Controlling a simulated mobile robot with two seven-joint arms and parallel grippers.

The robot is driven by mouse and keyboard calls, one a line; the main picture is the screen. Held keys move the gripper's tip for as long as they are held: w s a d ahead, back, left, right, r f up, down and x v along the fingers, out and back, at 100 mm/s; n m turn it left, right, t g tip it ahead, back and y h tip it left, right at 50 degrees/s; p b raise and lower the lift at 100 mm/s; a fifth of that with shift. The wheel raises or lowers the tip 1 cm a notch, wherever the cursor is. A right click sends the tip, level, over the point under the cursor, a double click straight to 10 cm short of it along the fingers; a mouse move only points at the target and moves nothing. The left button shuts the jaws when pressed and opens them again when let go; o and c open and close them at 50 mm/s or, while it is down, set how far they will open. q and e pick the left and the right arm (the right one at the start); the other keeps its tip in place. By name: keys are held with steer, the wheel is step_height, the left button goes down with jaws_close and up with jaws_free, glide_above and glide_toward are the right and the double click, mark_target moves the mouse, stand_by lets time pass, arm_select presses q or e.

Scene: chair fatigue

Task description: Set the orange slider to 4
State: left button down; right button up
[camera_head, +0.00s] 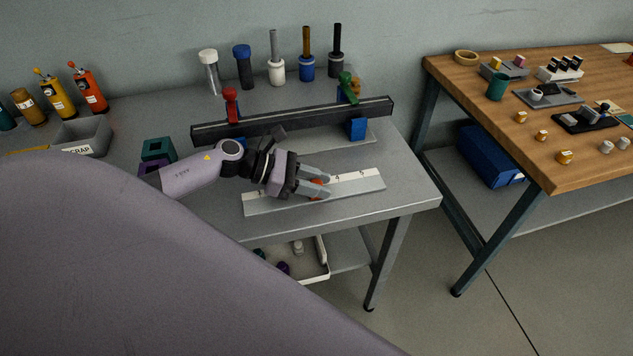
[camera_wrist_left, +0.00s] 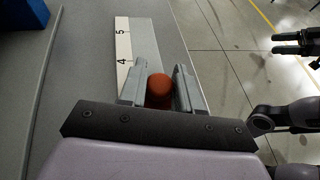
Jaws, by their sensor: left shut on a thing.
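The orange slider (camera_head: 317,185) is a rounded knob on a pale grey track with a white numbered scale (camera_head: 355,175). My left gripper (camera_head: 322,186) is shut on the knob; in the left wrist view the orange slider (camera_wrist_left: 160,88) sits between its two grey fingers. The knob stands short of the printed 4 (camera_wrist_left: 122,62), on the side away from the 5 (camera_wrist_left: 121,32). Fingers hide the lower scale numbers. My right gripper (camera_wrist_left: 276,43) shows at the right edge of the left wrist view, fingers apart, empty, over the floor.
A dark rail (camera_head: 290,124) with red and green clamps runs behind the track. A blue block (camera_head: 357,129) stands near its right end. Several capped tools stand along the wall. A scrap bin (camera_head: 88,136) is at left. A wooden table (camera_head: 560,100) stands apart at right.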

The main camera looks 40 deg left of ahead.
mark_target(342, 189)
arm_select(q)
steer(key=w+d+b, duration=0.1)
steer(key=w, duration=0.1)
steer(key=w+d+b, duration=0.2)
steer(key=shift+d+f, duration=0.15)
steer(key=shift+d, duration=0.1)
steer(key=shift+w+d+b, duration=0.2)
steer(key=shift+w+b, duration=0.1)
steer(key=c, duration=0.9)
jaws_free()
steer(key=shift+o, duration=0.2)
steer(key=shift+s+a, duration=0.1)
steer(key=b+v, duration=0.1)
steer(key=v, duration=0.5)
steer(key=shift+s+a, duration=0.1)
steer(key=shift+s, duration=0.05)
steer(key=shift+s+a+r, duration=0.15)
steer(key=shift+a+r, duration=0.1)
steer(key=shift+r, duration=0.1)
